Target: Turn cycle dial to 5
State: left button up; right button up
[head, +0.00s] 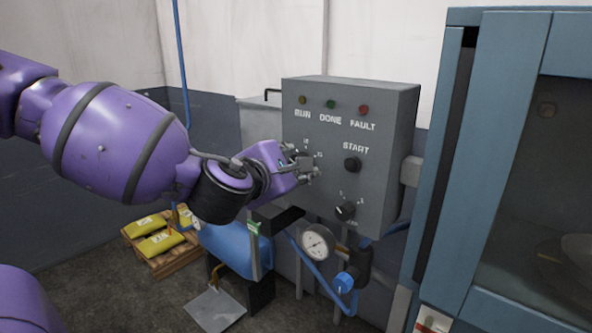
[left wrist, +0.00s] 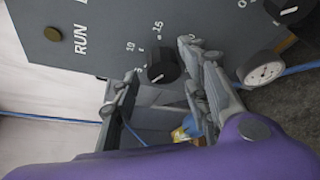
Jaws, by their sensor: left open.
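A grey control box (head: 390,130) stands at the centre of the head view. My left gripper (head: 306,163) is at the left of its face, in front of a dial with numbers around it. In the left wrist view this black dial (left wrist: 163,66) shows between the tips of the open left gripper (left wrist: 158,62), with 10 and 15 readable beside it. No label naming either as the cycle dial is readable. My right gripper is not in view.
A black START knob (head: 352,164) sits right of the left gripper. RUN, DONE and FAULT lamps line the top. A pressure gauge (head: 318,243) and blue pipes are below. A blue cabinet (head: 490,140) stands close on the right. Yellow bags (head: 160,242) lie on a pallet.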

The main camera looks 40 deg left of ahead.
pick_arm(q)
jog(key=shift+w+a+f, duration=0.15)
jog(key=shift+w+a, duration=0.05)
jog(key=shift+w, duration=0.4)
jog(key=c, duration=1)
jog(key=shift+w+r, duration=0.1)
jog(key=shift+r, duration=0.2)
jog(key=o, duration=1)
jog(key=shift+a+f, duration=0.1)
